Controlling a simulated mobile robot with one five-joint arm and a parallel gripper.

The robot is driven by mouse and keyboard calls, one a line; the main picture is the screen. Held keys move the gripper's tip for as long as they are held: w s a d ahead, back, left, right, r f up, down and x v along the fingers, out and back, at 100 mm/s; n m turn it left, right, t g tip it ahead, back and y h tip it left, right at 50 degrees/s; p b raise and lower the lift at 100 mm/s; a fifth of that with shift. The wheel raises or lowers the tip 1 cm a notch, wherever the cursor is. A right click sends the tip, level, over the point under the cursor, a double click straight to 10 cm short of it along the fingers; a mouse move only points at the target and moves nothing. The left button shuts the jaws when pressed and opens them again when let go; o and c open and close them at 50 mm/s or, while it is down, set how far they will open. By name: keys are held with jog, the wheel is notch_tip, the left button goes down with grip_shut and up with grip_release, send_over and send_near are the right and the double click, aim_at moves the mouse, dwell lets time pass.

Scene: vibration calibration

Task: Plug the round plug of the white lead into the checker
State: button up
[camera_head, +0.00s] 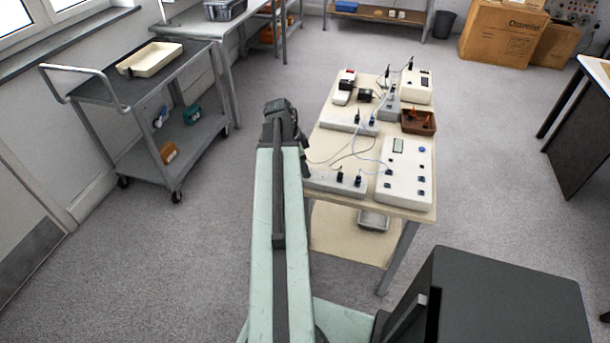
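A cream box with a small display and several dark sockets (405,172) stands at the table's near right corner; it may be the checker. A thin pale lead (366,146) loops over the middle of the table, near small dark plugs; I cannot tell which end is the round plug. My gripper (288,122) is at the dark end of my arm, left of the table. Its fingers cannot be made out, nor whether it holds anything.
The table (330,147) also bears pale socket strips (335,183), a brown tray (418,122) and several small devices. A grey trolley (120,85) stands at the left, cardboard boxes (503,35) at the back right. The floor between trolley and table is clear.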

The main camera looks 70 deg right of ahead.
grip_shut()
jog(key=shift+r+p, duration=0.35)
dwell(0.3)
jog(key=shift+r+p, duration=1.65)
jog(key=shift+r, duration=0.05)
